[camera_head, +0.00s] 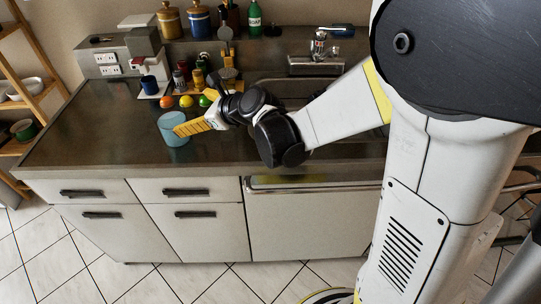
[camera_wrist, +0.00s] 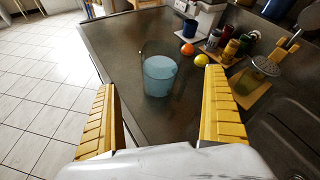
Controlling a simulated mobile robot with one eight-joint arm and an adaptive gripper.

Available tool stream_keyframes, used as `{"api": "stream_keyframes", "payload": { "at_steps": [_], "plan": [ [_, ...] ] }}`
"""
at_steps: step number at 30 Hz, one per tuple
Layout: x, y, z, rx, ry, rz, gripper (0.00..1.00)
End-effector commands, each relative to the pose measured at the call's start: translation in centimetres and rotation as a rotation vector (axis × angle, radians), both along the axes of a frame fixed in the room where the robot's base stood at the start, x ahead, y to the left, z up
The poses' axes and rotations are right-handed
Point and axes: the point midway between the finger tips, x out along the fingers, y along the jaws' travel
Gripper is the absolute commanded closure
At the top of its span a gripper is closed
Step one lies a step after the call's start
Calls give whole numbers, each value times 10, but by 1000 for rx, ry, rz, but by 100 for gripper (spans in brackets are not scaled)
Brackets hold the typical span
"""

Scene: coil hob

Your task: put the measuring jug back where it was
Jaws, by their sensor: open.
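The measuring jug is a translucent pale blue vessel (camera_head: 173,130) standing upright on the dark counter, left of centre in the head view. In the wrist view the jug (camera_wrist: 160,76) stands just ahead, between the lines of my two fingers but beyond their tips. My gripper (camera_head: 186,129) has yellow ribbed fingers and is beside the jug's right side in the head view; one finger overlaps the jug's edge there. In the wrist view my gripper (camera_wrist: 160,82) is open, with nothing held between the fingers. I cannot tell whether a finger touches the jug.
A coffee machine (camera_head: 143,48) with a blue mug (camera_head: 149,84) stands at the back left. Jars and bottles on a wooden board (camera_head: 180,90) are behind. A sink (camera_head: 300,88) lies right. The counter's left part is clear.

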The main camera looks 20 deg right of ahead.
Motion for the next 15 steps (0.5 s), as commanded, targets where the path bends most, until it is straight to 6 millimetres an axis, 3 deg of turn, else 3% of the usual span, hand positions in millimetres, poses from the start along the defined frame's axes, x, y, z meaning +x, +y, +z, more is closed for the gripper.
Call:
{"api": "stream_keyframes", "payload": {
  "at_steps": [7,15],
  "plan": [
    [-101,-43,23,-826,-251,430,0],
    [-220,-107,13,-1633,-431,1097,0]
  ]
}}
